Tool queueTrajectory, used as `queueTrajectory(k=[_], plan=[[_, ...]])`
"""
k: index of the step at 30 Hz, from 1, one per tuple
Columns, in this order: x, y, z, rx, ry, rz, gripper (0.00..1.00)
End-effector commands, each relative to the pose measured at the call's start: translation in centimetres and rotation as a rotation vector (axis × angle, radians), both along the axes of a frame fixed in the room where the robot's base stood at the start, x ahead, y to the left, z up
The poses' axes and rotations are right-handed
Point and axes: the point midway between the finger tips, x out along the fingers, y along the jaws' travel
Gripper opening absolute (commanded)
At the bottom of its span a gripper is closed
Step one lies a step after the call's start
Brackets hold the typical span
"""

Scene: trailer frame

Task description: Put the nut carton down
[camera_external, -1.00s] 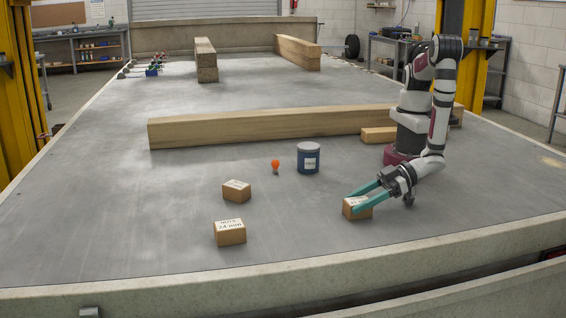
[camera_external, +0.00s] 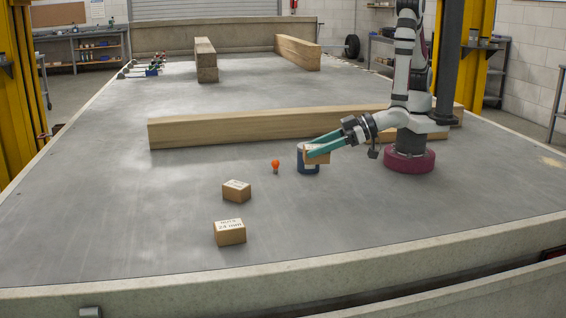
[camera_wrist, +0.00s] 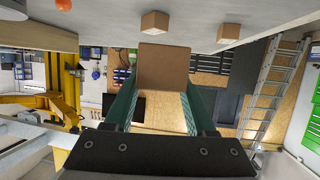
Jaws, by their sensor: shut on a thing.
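My gripper (camera_external: 316,147) has teal fingers and is shut on a small brown carton (camera_external: 317,154). It holds the carton in the air; in the external view the carton overlaps the blue tin (camera_external: 308,168), and I cannot tell the exact gap between them. In the wrist view the held carton (camera_wrist: 163,67) sits between the fingertips, its plain brown face showing. Two other cartons stand on the grey deck (camera_external: 130,210): one with a white label (camera_external: 236,191), and a nearer one marked 24 mm (camera_external: 230,232). The held carton's label is not readable.
A small orange bulb-like thing (camera_external: 275,165) stands left of the tin. A long wooden beam (camera_external: 230,129) lies behind them. Two more beams (camera_external: 206,60) (camera_external: 298,52) lie farther back. The front right of the deck is clear.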

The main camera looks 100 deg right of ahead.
Motion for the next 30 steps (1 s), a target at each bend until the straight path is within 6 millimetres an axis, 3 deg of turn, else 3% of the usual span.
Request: queueTrajectory(k=[1, 3, 6, 9, 11, 14, 21, 24, 27, 30], plan=[[1.1, -2.9, 0.1, -0.001, 0.000, -0.048, 0.00], [2.2, -6.7, 0.3, 0.000, 0.000, -0.107, 0.00], [2.9, -11.5, 0.4, 0.001, 0.004, -0.176, 0.00], [3.1, -14.6, 0.5, 0.005, 0.007, -0.220, 0.00], [3.1, -15.5, 0.5, 0.007, 0.007, -0.235, 0.00], [3.4, -14.9, -0.3, 0.007, 0.010, -0.238, 0.00], [5.5, -7.9, -4.7, 0.008, 0.009, -0.238, 0.00], [6.1, -6.0, -5.9, 0.008, 0.008, -0.240, 0.00], [6.4, -5.1, -6.7, 0.007, 0.009, -0.241, 0.00], [6.3, -5.0, -8.8, 0.004, 0.012, -0.242, 0.00]])
